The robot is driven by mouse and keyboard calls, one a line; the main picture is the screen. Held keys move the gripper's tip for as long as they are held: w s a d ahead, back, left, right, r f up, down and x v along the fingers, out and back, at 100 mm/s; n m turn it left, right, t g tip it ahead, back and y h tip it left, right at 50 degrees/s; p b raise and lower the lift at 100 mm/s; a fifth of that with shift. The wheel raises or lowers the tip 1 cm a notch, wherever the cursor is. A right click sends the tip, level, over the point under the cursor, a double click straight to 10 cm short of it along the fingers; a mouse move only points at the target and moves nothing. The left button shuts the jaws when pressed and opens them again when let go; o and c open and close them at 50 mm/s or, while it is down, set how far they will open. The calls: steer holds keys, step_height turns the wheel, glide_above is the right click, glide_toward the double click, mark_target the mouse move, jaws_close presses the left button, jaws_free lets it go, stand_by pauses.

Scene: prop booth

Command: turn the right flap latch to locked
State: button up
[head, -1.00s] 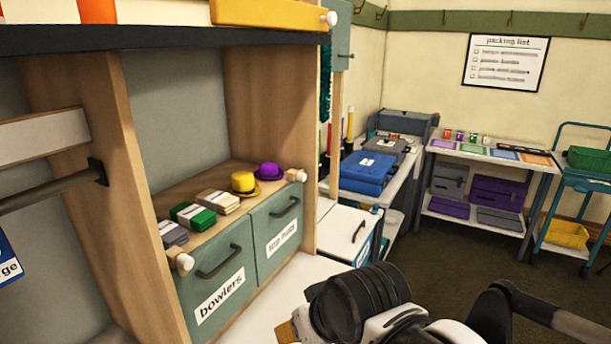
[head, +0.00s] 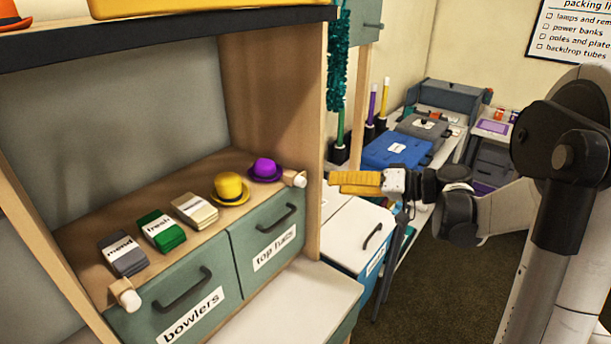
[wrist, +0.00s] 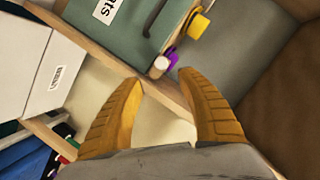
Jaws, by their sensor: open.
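The right flap latch (head: 295,179) is a small white-ended knob at the upper right corner of the green "top hats" flap (head: 268,237). It also shows in the wrist view (wrist: 159,66), just beyond my fingertips. My gripper (head: 331,182) has yellow ribbed fingers and points left at the latch, a short gap to its right. In the wrist view my gripper (wrist: 160,80) is open and empty, its two fingers apart on either side of the line to the latch. The flap looks closed. I cannot read the latch's turn position.
A second latch (head: 128,298) sits by the "bowlers" flap (head: 185,308). A yellow hat (head: 229,187), a purple hat (head: 265,169) and labelled stacks rest on the ledge above. White drawers (head: 345,235) lie below my gripper.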

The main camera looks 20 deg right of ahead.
mark_target(304, 184)
steer(key=b+x, duration=0.2)
steer(key=x, duration=0.8)
steer(key=shift+a, duration=0.2)
jaws_close()
